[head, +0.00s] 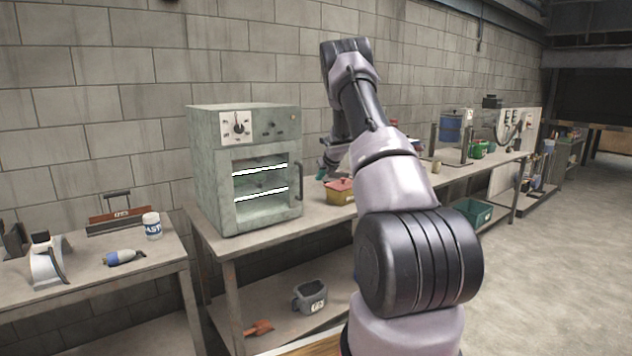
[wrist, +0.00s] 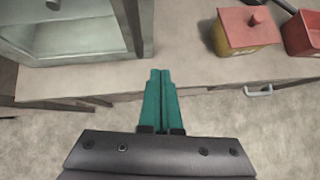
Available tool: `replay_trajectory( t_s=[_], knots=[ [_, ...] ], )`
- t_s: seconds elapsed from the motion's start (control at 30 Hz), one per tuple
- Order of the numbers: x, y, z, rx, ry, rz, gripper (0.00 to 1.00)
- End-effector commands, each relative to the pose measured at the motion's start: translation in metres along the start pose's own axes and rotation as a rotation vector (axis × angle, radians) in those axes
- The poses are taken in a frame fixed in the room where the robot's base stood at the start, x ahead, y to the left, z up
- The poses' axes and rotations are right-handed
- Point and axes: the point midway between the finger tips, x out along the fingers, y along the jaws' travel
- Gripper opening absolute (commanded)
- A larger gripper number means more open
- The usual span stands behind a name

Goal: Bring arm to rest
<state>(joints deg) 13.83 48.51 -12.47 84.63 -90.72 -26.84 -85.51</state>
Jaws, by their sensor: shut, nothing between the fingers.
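My arm rises in front of the workbench (head: 335,216) in the head view and bends over toward it. My gripper (head: 321,175) hangs at the arm's far end, just right of the grey-green oven (head: 215,165). In the wrist view my gripper (wrist: 160,72) shows two teal fingers side by side, shut and empty. They point toward the bench's front edge, with the floor below them. The oven (wrist: 142,30) is at upper left there. A yellow box with a red lid (wrist: 250,28) is at upper right, apart from the fingers. It also shows in the head view (head: 341,191).
A red bin (wrist: 303,32) stands beside the yellow box. A side table at left holds a white jar (head: 152,225) and a blue-grey bottle (head: 124,257). A grey container (head: 310,296) sits on the lower shelf. Open floor (head: 555,265) lies at right.

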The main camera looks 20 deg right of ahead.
Motion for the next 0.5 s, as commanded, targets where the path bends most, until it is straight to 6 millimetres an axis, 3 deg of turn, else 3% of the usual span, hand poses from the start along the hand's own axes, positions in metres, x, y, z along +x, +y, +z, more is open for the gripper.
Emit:
replay_trajectory(
  t_s=[0.3, 0.5],
  knots=[
    [-0.047, -0.013, 0.001, 0.000, 0.001, 0.000, 0.00],
    [-0.058, -0.015, 0.001, -0.001, 0.001, 0.000, 0.00]
  ],
)
